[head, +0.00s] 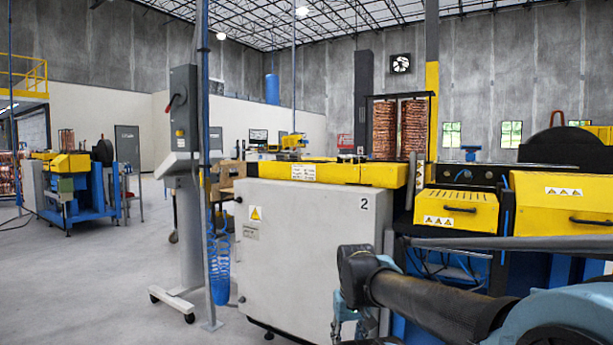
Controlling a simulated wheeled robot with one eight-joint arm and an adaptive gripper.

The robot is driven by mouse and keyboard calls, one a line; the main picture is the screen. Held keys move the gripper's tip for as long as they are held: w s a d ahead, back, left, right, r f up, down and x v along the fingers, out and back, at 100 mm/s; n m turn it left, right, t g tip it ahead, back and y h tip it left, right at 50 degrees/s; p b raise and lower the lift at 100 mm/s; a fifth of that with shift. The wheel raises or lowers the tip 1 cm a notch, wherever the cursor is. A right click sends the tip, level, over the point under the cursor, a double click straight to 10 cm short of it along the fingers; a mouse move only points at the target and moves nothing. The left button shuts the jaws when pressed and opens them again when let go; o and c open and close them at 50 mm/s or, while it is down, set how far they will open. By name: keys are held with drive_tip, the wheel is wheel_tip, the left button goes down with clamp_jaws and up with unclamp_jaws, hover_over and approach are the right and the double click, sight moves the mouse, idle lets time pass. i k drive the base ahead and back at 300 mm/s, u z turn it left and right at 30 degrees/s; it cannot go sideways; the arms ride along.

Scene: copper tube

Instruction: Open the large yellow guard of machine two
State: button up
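Machine two has a grey cabinet (312,225) marked with a black "2". To its right are two yellow guards with dark handles and warning labels. The larger yellow guard (540,208) is at the far right and appears lowered, its handle on the sloped front. The smaller yellow guard (445,205) is just left of it and also appears lowered. My arm (430,300) crosses the lower right foreground, in front of the machine's lower part. I cannot make out my gripper's fingers; no part of my arm visibly touches either guard.
A grey horizontal rail (510,243) runs below the guards. A grey control post (184,190) on a wheeled base and a blue pole (203,130) with a coiled hose stand left of the cabinet. Open floor (90,290) lies at left, with another blue and yellow machine (75,190) beyond.

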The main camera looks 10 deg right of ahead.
sight(545, 203)
drive_tip(key=u, duration=0.1)
drive_tip(key=i, duration=1.8)
drive_tip(key=z, duration=3)
